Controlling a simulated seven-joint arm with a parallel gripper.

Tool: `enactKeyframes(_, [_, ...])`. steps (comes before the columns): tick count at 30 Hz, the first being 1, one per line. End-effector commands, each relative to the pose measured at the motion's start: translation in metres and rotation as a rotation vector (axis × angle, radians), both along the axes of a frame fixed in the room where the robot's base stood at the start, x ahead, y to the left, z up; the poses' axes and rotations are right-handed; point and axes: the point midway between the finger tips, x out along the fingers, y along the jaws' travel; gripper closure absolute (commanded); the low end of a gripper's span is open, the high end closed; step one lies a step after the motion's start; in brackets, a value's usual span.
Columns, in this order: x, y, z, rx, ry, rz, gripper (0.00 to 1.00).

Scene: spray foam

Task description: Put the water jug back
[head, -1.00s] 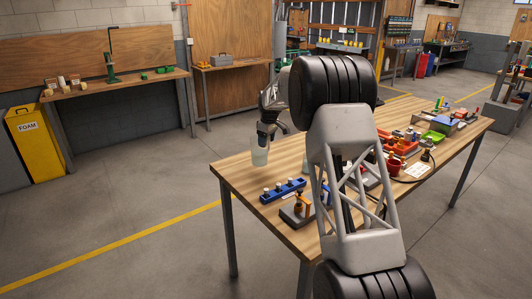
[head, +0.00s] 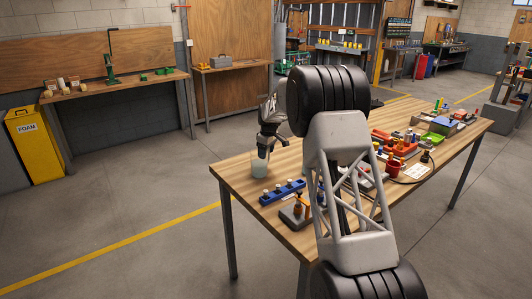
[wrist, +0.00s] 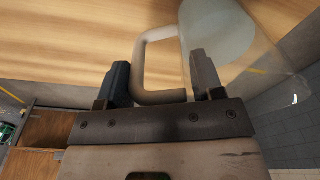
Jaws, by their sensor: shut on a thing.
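The water jug (head: 259,169) is a clear cup-like vessel with pale contents, at the far left end of the wooden table (head: 232,177). In the wrist view the jug (wrist: 226,40) fills the upper right, and its looped pale handle (wrist: 146,62) lies between the two dark fingers. My gripper (wrist: 160,80) is shut on the jug by this handle. In the head view my gripper (head: 264,151) is just above and beside the jug. The jug looks upright and at or close to the table top; I cannot tell whether its base touches.
A blue rack (head: 283,193) with several white-topped vials stands to the jug's front right. A grey stand with an orange-brown bottle (head: 297,211) is nearer. Red trays and a red cup (head: 393,166) crowd the table's right part. The left corner is clear.

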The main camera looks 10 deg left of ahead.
Motion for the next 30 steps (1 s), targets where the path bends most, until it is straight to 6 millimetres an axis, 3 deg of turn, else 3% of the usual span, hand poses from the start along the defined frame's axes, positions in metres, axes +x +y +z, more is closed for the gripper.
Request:
enactKeyframes(14, [0.0001, 0.0001, -0.0031, 0.001, -0.001, 0.000, 0.82])
enactKeyframes(15, [0.0001, 0.0000, -0.0033, 0.000, 0.000, 0.000, 0.33])
enactKeyframes(18, [0.0001, 0.0000, -0.0034, 0.000, 0.000, 0.000, 0.18])
enactKeyframes(19, [0.0001, 0.0000, -0.0035, 0.000, 0.000, 0.000, 0.14])
enactKeyframes(30, [0.0001, 0.0000, -0.0018, 0.000, 0.000, 0.000, 0.14])
